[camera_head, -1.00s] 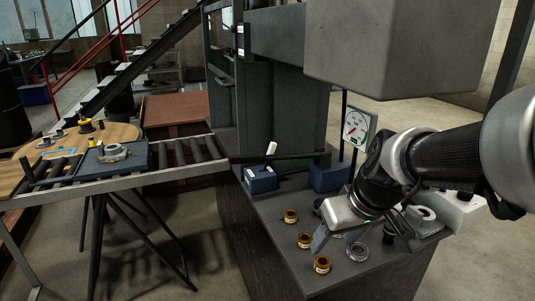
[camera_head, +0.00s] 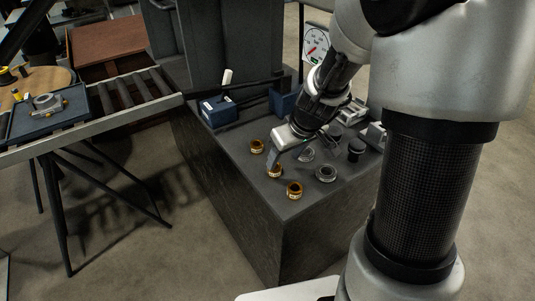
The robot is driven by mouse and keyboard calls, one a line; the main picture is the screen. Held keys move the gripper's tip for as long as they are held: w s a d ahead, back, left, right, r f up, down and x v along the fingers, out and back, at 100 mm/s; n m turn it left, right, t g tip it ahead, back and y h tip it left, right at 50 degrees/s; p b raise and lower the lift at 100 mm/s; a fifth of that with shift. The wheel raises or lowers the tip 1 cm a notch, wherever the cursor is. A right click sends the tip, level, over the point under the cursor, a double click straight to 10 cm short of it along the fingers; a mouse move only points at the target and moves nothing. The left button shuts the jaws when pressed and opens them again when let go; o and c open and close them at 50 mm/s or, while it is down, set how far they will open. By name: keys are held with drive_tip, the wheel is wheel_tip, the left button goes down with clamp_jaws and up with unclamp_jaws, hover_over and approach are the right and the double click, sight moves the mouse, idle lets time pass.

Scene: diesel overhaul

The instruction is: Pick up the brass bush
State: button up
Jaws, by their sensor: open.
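Three brass bushes stand on the dark bench top in a slanting row: a far one (camera_head: 257,146), a middle one (camera_head: 275,171) and a near one (camera_head: 294,190). Each looks like a short ring with a pale mark on its side. My gripper (camera_head: 277,160) is open and points down, with a dark finger right at the middle bush, partly covering its top. I cannot tell whether it touches the bush. The other finger is hard to make out.
Two grey metal rings stand right of the bushes, one farther (camera_head: 306,155) and one nearer (camera_head: 326,174). A black cylinder (camera_head: 356,148) is beyond them. Blue blocks (camera_head: 218,110) and a dial gauge (camera_head: 315,42) are at the back. The bench's left front is clear.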

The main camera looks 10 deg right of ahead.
sight(276, 168)
drive_tip(key=shift+w+a+r+b+x, duration=0.1)
drive_tip(key=shift+w+a+b+x, duration=0.05)
drive_tip(key=shift+x, duration=1)
drive_tip(key=shift+w+a+r+b+x, duration=0.1)
drive_tip(key=shift+b+x, duration=0.05)
drive_tip(key=shift+x, duration=1)
drive_tip(key=shift+w+a+b+x, duration=0.15)
drive_tip(key=shift+x, duration=0.95)
drive_tip(key=c, duration=1.1)
